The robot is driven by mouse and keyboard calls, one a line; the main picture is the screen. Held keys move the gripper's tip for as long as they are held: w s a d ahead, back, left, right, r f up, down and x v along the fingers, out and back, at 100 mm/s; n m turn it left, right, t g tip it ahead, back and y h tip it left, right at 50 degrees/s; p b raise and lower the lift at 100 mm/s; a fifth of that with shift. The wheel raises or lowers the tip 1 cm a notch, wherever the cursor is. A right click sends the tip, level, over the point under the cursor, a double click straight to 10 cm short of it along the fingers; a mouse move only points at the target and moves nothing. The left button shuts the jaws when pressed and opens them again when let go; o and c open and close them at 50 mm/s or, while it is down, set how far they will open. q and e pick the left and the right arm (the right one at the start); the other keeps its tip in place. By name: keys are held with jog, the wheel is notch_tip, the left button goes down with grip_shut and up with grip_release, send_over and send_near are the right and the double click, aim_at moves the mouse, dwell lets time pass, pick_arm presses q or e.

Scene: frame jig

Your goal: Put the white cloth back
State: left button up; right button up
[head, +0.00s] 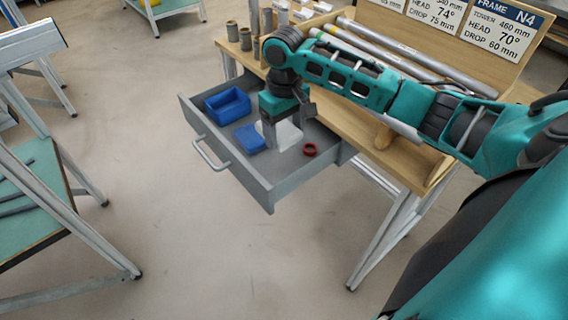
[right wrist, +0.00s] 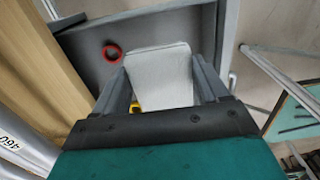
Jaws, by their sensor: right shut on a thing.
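The white cloth (head: 288,135) is in the open grey drawer (head: 268,193) in the head view, and it fills the middle of the right wrist view (right wrist: 160,75). My right gripper (head: 276,122) points down into the drawer and is shut on the white cloth, with a finger on each side of it. Whether the cloth touches the drawer floor I cannot tell. The gripper hides part of the cloth in the head view. My left gripper is not in view.
In the drawer, a blue bin (head: 228,106) and a blue folded item (head: 249,138) lie left of the cloth; a red ring (head: 310,150) lies right. The drawer handle (head: 209,155) faces the open floor. The wooden bench (head: 352,128) holds tubes (head: 390,52) and signs.

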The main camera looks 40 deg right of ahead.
jog(key=b, duration=0.2)
send_over(285, 174)
notch_tip(285, 174, down, 8)
jog(key=shift+f, duration=0.2)
notch_tip(285, 174, down, 4)
jog(key=shift+r, duration=0.25)
jog(key=shift+w+f, duration=0.1)
jog(key=shift+f, duration=0.05)
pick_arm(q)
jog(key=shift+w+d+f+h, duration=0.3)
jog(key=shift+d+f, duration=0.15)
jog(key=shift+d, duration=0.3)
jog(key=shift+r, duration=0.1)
pick_arm(e)
jog(key=shift+f, duration=0.1)
jog(key=o, duration=1)
